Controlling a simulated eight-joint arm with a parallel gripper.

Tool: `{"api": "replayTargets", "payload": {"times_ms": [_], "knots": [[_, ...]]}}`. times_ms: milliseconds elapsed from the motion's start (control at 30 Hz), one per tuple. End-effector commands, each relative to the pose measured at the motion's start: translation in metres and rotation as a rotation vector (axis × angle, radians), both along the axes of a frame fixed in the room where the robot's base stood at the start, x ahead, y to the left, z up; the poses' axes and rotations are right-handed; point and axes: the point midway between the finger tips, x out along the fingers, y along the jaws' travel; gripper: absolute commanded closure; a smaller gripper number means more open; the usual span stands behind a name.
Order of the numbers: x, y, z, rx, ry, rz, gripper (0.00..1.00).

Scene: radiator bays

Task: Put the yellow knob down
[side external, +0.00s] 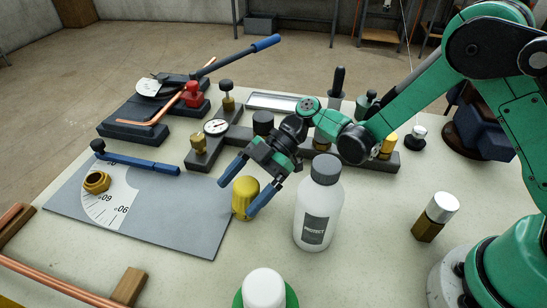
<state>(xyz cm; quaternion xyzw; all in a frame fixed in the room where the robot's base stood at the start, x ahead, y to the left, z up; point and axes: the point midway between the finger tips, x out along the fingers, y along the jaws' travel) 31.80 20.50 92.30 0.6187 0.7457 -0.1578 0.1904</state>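The yellow knob (243,193) is in the middle of the side view, at the right edge of the grey plate. It looks upright, and its base appears to be at the surface. My gripper (236,199) reaches down over it from the upper right, with its two blue fingers spread wide. The knob is between the fingers. The right finger overlaps the knob's lower right side; I cannot tell if it touches. The left finger seems to stand apart from the knob.
A white bottle (318,210) stands close to the right of my gripper. A dark manifold with a gauge (216,127) lies behind. The grey plate (165,215) carries a brass nut (97,182) and a blue-handled lever (140,162). A white-capped item (263,289) is in front.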

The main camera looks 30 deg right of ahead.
Motion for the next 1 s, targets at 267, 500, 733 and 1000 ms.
{"api": "replayTargets", "payload": {"times_ms": [267,500,733,1000], "knots": [[0.0,0.0,0.003,0.0,0.0,0.0,0.14],[0.007,-0.032,0.023,0.0,0.0,-0.006,0.14],[0.015,-0.077,0.048,0.0,-0.001,-0.005,0.14],[0.019,-0.102,0.063,-0.01,0.009,-0.012,0.14]]}}
